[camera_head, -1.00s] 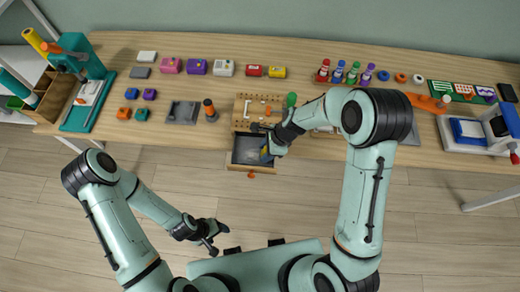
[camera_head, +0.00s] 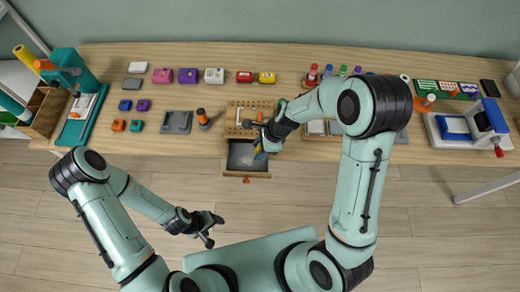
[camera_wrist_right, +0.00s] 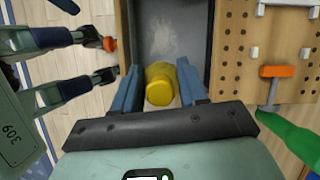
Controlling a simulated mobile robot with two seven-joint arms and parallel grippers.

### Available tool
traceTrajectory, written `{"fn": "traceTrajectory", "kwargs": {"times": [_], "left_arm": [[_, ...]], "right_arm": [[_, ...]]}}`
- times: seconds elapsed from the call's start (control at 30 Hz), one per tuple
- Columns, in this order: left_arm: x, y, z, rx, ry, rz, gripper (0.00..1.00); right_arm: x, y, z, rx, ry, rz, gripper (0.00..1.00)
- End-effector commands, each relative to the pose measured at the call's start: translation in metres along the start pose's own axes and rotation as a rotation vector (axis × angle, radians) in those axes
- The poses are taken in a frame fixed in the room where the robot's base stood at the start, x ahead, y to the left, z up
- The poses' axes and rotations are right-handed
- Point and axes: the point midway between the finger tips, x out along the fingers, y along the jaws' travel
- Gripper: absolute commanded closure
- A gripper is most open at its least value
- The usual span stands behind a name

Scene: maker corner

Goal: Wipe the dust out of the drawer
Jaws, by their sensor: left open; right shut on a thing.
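The drawer (camera_head: 247,175) is pulled open at the front of the bench, with a wooden front and an orange knob. Its dark floor bears a pale dusty patch (camera_wrist_right: 165,35), which also shows in the head view (camera_head: 243,156). My right gripper (camera_wrist_right: 160,88) is shut on a yellow, round-ended thing (camera_wrist_right: 159,90) at the drawer's right side. The rest of that thing is hidden, and I cannot tell whether it touches the drawer floor. My left gripper (camera_head: 207,232) is open and empty over the floor, in front of the drawer and to its left.
A pegboard (camera_head: 236,109) with an orange-headed tool (camera_wrist_right: 278,71) stands right behind the drawer. Small coloured boxes, a grey tray (camera_head: 177,122) and bottles stand on the bench (camera_head: 330,57). The floor in front is clear.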

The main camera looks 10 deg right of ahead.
Motion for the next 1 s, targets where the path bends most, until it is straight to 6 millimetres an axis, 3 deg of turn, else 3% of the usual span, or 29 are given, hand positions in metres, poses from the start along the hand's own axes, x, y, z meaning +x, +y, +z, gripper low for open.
{"fn": "traceTrajectory", "kwargs": {"times": [0.37, 0.73, 1.0], "left_arm": [[0.000, 0.000, 0.000, 0.000, 0.000, 0.000, 0.32], [0.000, 0.000, 0.000, 0.000, 0.000, 0.000, 0.32], [0.000, 0.000, 0.000, 0.000, 0.000, 0.000, 0.32]], "right_arm": [[-0.002, 0.001, 0.001, 0.000, 0.000, 0.001, 0.82], [-0.027, 0.000, 0.011, -0.002, -0.001, -0.001, 0.82], [-0.029, 0.000, 0.012, 0.000, 0.000, 0.001, 0.82]]}}
